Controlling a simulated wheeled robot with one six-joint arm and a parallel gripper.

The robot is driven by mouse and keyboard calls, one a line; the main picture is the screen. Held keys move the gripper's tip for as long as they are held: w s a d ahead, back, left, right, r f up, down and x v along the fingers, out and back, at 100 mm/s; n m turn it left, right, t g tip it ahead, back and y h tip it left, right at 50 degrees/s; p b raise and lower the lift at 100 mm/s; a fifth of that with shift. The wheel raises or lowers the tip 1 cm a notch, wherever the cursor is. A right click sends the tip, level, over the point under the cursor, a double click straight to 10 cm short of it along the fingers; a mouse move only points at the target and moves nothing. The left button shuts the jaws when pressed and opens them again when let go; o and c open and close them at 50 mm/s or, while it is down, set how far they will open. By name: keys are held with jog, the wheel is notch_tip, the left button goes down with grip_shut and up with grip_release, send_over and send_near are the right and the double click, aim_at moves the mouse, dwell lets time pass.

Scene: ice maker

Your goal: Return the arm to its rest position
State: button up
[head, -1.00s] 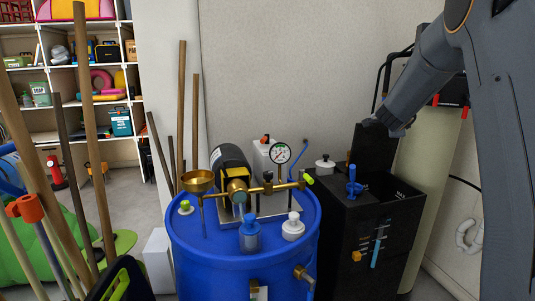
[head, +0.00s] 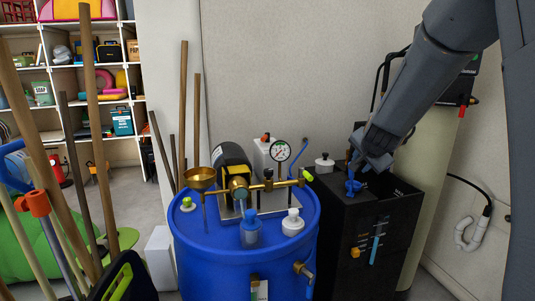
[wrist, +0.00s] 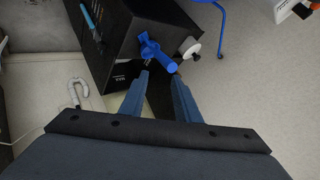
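My gripper (head: 366,165) is at the black box (head: 345,235) with the open top, close above its blue valve handle (head: 353,187). In the wrist view, the two fingers of my gripper (wrist: 160,77) are apart with a gap between their tips. The blue handle (wrist: 157,50) lies just beyond the fingertips; I cannot tell whether they touch it. Nothing is seen held. My arm comes in from the upper right and hides part of the box's back panel.
A blue barrel (head: 240,262) with a brass pipe, a pressure gauge (head: 280,151) and a motor stands left of the box. A white-knobbed cap (head: 324,163) is beside the handle. A pale cylinder (head: 432,170) stands behind right. Poles lean at the left.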

jog(key=s+a+f+n+g, duration=0.3)
jog(key=s+f+n, duration=0.1)
jog(key=s, duration=0.8)
jog(key=s+a+f+n+g+y, duration=0.1)
jog(key=s+a+f+n+g, duration=0.2)
jog(key=s, duration=0.9)
jog(key=s+a+f+n+g+y, duration=0.1)
jog(key=s+a+f+n+g, duration=0.2)
jog(key=s, duration=1)
notch_tip(320, 180, down, 4)
jog(key=shift+a+r+n, duration=0.1)
jog(key=shift+a+n, duration=0.85)
jog(key=shift+n, duration=0.05)
jog(key=shift+w, duration=0.1)
